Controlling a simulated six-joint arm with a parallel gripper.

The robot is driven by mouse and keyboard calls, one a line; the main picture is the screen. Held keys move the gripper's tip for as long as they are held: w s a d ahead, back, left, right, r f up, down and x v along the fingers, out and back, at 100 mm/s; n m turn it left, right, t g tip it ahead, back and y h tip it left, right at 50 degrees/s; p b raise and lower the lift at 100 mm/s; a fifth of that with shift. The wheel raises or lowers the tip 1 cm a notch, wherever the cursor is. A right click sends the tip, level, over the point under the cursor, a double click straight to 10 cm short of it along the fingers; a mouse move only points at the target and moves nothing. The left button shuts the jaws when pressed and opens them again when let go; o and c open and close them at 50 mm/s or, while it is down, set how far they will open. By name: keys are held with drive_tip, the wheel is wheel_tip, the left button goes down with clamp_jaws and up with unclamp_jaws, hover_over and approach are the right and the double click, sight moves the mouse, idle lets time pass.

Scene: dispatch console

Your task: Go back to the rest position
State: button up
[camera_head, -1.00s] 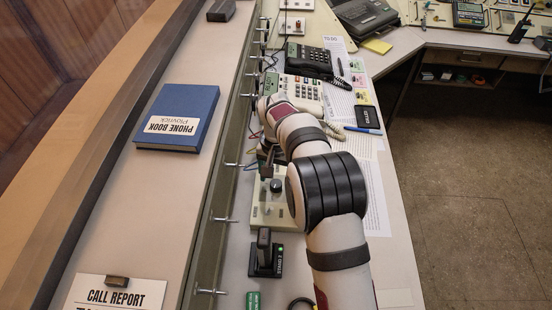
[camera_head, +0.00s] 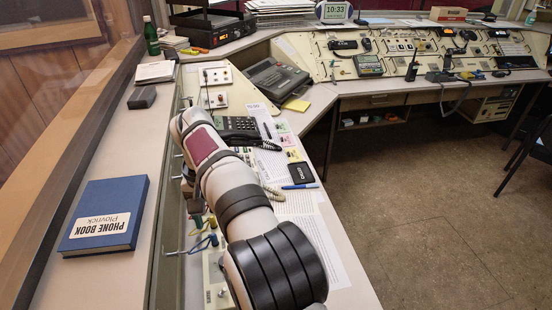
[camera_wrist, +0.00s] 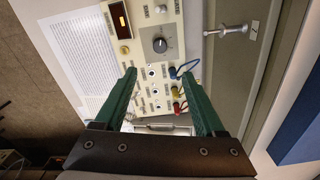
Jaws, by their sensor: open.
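My gripper (camera_wrist: 162,103) shows in the wrist view with its two green fingers spread apart and nothing between them. It hangs above a cream control panel (camera_wrist: 172,18) with a dark knob (camera_wrist: 160,45), sockets and blue, yellow and red plugs (camera_wrist: 178,90). Whether the fingertips touch the panel is hard to tell, but they look apart from it. In the head view my arm reaches over the desk and mostly hides the gripper. Part of the panel (camera_head: 214,285) and coloured plugs (camera_head: 212,223) show left of the arm.
A blue phone book (camera_head: 105,214) lies on the ledge at left. A black desk phone (camera_head: 238,128), a pen (camera_head: 300,186) and papers lie beyond and right of my arm. A metal lever (camera_wrist: 228,30) stands beside the panel. The floor at right is open.

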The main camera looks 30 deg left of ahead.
drive_tip(key=w+d+r+m, duration=0.2)
drive_tip(key=d+r+m, duration=0.15)
drive_tip(key=d, duration=0.85)
drive_tip(key=w+d+r+m, duration=0.15)
drive_tip(key=d+r, duration=0.25)
drive_tip(key=d, duration=0.8)
drive_tip(key=s+d+f+m+y, duration=0.1)
drive_tip(key=s+d+f+m, duration=0.1)
drive_tip(key=s+d, duration=0.6)
drive_tip(key=s+d+f+m, duration=0.3)
drive_tip(key=s+d+m, duration=0.1)
drive_tip(key=s+d, duration=0.5)
drive_tip(key=shift+m+y, duration=0.4)
drive_tip(key=shift+f, duration=0.1)
